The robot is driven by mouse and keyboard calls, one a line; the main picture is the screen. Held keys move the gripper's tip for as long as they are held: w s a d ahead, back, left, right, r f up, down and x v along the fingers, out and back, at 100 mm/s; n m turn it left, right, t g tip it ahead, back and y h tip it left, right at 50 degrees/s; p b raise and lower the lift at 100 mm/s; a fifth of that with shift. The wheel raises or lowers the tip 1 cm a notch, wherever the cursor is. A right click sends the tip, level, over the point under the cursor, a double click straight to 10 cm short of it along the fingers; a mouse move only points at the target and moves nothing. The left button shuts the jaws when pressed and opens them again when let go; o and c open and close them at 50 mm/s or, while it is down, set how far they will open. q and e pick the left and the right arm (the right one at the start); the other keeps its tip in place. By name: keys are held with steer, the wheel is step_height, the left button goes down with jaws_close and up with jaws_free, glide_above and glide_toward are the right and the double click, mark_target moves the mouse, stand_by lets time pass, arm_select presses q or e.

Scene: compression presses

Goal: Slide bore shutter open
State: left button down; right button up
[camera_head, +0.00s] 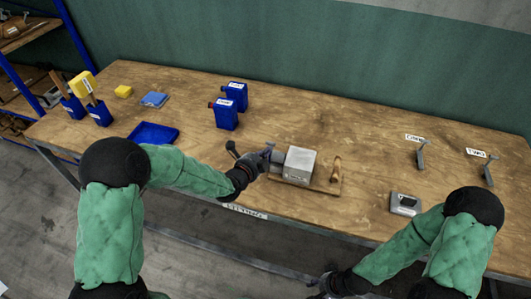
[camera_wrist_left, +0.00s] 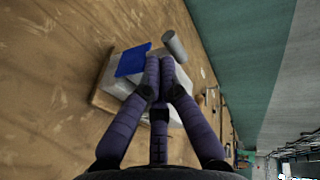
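A grey metal block (camera_head: 299,164) sits on a wooden base (camera_head: 318,186) near the table's front edge. In the left wrist view, a flat blue plate (camera_wrist_left: 132,61), which looks like the bore shutter, lies against the pale block (camera_wrist_left: 113,76). A grey cylinder (camera_wrist_left: 174,46) stands just past the fingertips. My left gripper (camera_head: 265,157) is at the block's left side; in the wrist view its fingertips (camera_wrist_left: 160,62) are together beside the blue plate's edge. Whether anything is pinched between them is hidden. My right gripper (camera_head: 326,284) is low in front of the table, its fingers unclear.
A wooden handle (camera_head: 336,170) stands right of the block. A grey device (camera_head: 405,204) and two labelled tools (camera_head: 421,155) (camera_head: 488,172) lie to the right. Blue canisters (camera_head: 226,114), a blue tray (camera_head: 154,134) and brush holders (camera_head: 99,113) are at the left. The back middle is clear.

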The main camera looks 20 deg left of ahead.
mark_target(269, 142)
arm_select(q)
steer(key=shift+w+d, duration=0.1)
steer(key=shift+w, duration=0.15)
steer(key=w+b, duration=0.3)
steer(key=w, duration=0.3)
steer(key=shift+w+d+f+b, duration=0.1)
steer(key=shift+f+b, duration=0.05)
steer(key=shift+b, duration=0.2)
steer(key=shift+w+r, duration=0.2)
steer(key=shift+w, duration=0.1)
